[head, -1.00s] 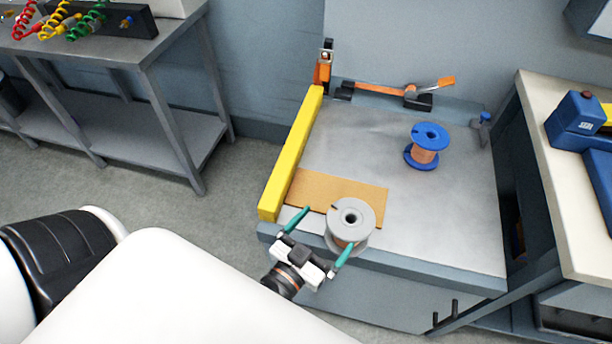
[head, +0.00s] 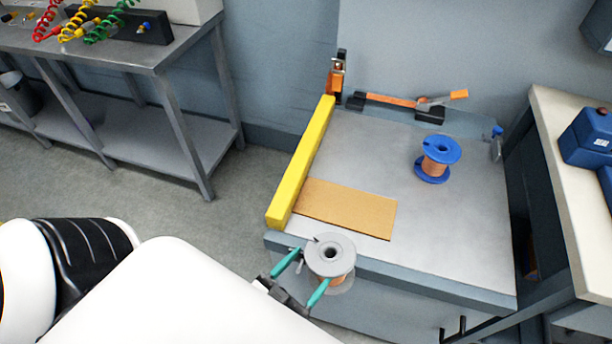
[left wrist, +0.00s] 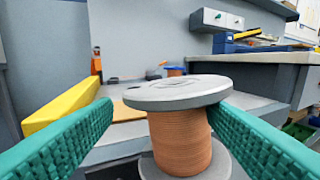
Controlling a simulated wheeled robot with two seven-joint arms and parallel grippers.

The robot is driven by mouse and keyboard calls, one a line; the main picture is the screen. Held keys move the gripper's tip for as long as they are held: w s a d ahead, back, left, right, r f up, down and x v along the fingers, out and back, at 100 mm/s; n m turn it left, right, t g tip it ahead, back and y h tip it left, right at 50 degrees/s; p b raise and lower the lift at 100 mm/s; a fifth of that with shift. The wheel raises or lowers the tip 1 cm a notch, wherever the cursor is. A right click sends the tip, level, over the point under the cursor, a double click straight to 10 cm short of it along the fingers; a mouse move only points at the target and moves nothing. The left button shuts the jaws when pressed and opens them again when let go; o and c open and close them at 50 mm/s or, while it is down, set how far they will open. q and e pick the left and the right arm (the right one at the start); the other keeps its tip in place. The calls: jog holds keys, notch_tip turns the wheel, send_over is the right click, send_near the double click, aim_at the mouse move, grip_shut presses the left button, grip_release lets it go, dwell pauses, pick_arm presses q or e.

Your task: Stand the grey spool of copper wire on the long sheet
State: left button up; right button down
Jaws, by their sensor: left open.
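The grey spool of copper wire (head: 344,250) is upright at the table's front edge, and its lower part shows against the table's front face. I cannot tell what bears it. My left gripper (head: 300,278) is open, with its teal fingers on either side of the spool. In the left wrist view the spool's copper winding (left wrist: 180,142) stands between the fingers, with a gap at the left finger; the right finger is close to the winding, contact unclear. The long brown sheet (head: 346,208) lies flat and bare behind the spool. My right gripper is not in view.
A yellow bar (head: 301,165) runs along the table's left side. A blue spool of copper wire (head: 438,150) stands farther back right. An orange-handled lever tool (head: 400,101) lies along the back edge. The grey tabletop (head: 450,235) is clear right of the sheet.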

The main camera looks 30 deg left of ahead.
pick_arm(q)
grip_shut()
dwell(0.9)
jog(key=shift+r, duration=0.1)
jog(key=shift+w, duration=0.1)
jog(key=w+a+r+y+p, duration=0.1)
jog(key=w+r+p, duration=0.2)
jog(key=r, duration=0.4)
jog(key=w+a+r+n+p, duration=0.1)
jog(key=w+a+r+p, duration=0.1)
jog(key=w+r, duration=0.4)
jog(key=shift+w+r+y+p, duration=0.2)
jog(key=shift+r+y+p, duration=0.2)
jog(key=shift+r, duration=0.55)
